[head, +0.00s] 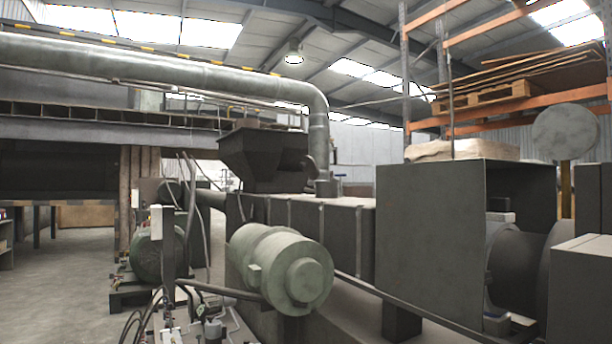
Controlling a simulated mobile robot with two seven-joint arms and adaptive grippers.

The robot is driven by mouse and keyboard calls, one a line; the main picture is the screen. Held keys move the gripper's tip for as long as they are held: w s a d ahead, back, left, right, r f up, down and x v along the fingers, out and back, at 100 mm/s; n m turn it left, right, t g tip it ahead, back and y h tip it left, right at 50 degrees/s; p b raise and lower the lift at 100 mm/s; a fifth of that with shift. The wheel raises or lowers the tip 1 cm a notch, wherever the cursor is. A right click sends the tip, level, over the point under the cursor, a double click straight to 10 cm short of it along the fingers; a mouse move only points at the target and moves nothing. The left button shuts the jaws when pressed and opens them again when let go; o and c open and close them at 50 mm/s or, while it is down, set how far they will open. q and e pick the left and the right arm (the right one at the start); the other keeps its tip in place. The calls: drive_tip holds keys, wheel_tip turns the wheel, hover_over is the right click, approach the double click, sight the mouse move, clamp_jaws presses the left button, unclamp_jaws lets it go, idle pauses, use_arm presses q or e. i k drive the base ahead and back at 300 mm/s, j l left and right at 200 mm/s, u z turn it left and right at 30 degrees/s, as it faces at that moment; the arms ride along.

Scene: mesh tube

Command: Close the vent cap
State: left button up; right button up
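I cannot tell for certain which part is the vent cap. A small dark curved piece (310,164) sits beside the lower end of the large grey pipe (319,130), just above the long metal housing. It looks tilted, but it is too small to tell whether it is a cap or whether it is open. A flat grey round disc (565,132) stands upright at the right, above a yellow post. Neither of my grippers shows in the head view.
A pale green motor (280,268) and a large dark box (425,240) stand in front of the long housing (345,235). A dark hopper (262,160) sits on it. Cables and small equipment crowd the lower left. Clear floor (60,270) lies at the far left.

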sight(309, 164)
drive_tip(key=i+j+z, duration=0.15)
drive_tip(key=j, duration=0.2)
drive_tip(key=i+j+z, duration=0.15)
drive_tip(key=j, duration=0.25)
drive_tip(key=i+j+z, duration=0.2)
drive_tip(key=j, duration=0.2)
drive_tip(key=i+j+z, duration=0.15)
drive_tip(key=j, duration=0.25)
drive_tip(key=i+j+z, duration=0.15)
drive_tip(key=j, duration=0.3)
drive_tip(key=i+j+z, duration=0.15)
drive_tip(key=j, duration=0.3)
